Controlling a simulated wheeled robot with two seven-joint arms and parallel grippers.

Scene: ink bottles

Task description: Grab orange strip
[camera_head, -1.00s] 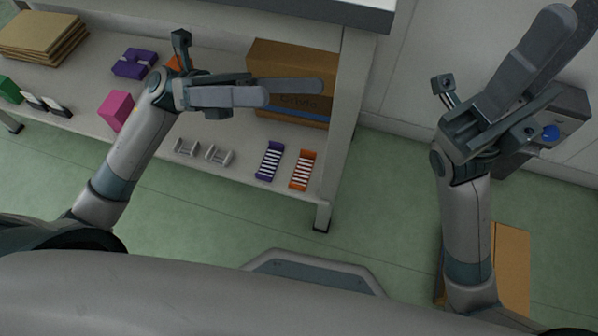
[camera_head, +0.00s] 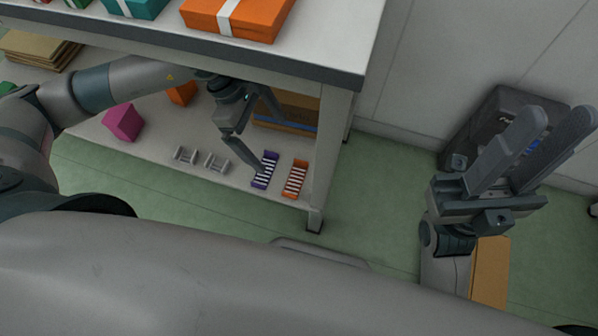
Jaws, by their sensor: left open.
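The orange strip (camera_head: 295,179), an orange holder with white bars across it, lies on the lower shelf near its right front corner. A purple strip (camera_head: 265,170) of the same kind lies just left of it. My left gripper (camera_head: 268,140) is open and empty above the lower shelf. One finger points down toward the purple strip and overlaps its upper left part in the picture; I cannot tell whether it touches. The orange strip is left of neither finger but to their right, unobstructed. My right gripper (camera_head: 540,140) is open and empty, far to the right over the floor.
The tabletop edge (camera_head: 250,57) overhangs the lower shelf (camera_head: 150,150). A table leg (camera_head: 325,170) stands right of the orange strip. A dark bin (camera_head: 500,120) stands by the wall.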

